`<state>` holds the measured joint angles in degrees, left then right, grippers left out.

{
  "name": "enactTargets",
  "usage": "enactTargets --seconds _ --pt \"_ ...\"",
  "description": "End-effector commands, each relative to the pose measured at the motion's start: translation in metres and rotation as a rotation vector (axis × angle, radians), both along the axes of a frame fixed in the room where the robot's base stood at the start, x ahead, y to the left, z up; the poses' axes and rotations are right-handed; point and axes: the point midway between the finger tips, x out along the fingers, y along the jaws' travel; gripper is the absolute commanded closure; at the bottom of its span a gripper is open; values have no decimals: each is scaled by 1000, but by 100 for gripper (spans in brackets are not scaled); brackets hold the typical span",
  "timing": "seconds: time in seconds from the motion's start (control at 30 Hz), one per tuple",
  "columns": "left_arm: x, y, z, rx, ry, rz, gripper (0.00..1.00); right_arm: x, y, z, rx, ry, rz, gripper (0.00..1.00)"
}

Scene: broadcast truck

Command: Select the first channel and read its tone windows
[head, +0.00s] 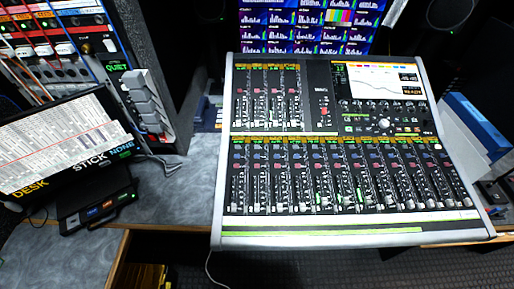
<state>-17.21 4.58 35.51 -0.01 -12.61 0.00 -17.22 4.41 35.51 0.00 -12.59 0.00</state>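A mixing console (228,190) lies on the desk in the middle and right of the head view. Its lower bank holds a long row of channel strips with faders and coloured buttons. The leftmost strip (237,180) of that row stands at the console's left side. An upper bank (270,95) has a shorter row of strips. A small screen (385,80) at the console's upper right shows a curve and small readouts, too small to read. Neither of my grippers shows in this view.
A tilted screen (60,145) marked DESK, STICK and NONE stands at the left, with a dark box (95,208) before it. A rack (55,35) with cables is behind. A monitor wall (300,25) is at the back. Grey desktop (175,200) lies clear left of the console.

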Motion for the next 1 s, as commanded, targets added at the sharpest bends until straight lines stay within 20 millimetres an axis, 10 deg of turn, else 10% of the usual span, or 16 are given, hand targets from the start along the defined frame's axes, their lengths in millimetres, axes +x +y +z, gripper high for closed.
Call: enactTargets --seconds 0.3,0.6,1.0 --pt "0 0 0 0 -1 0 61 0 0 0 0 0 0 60" --pt "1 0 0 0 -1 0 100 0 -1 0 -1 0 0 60" --pt "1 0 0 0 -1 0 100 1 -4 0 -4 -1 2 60"
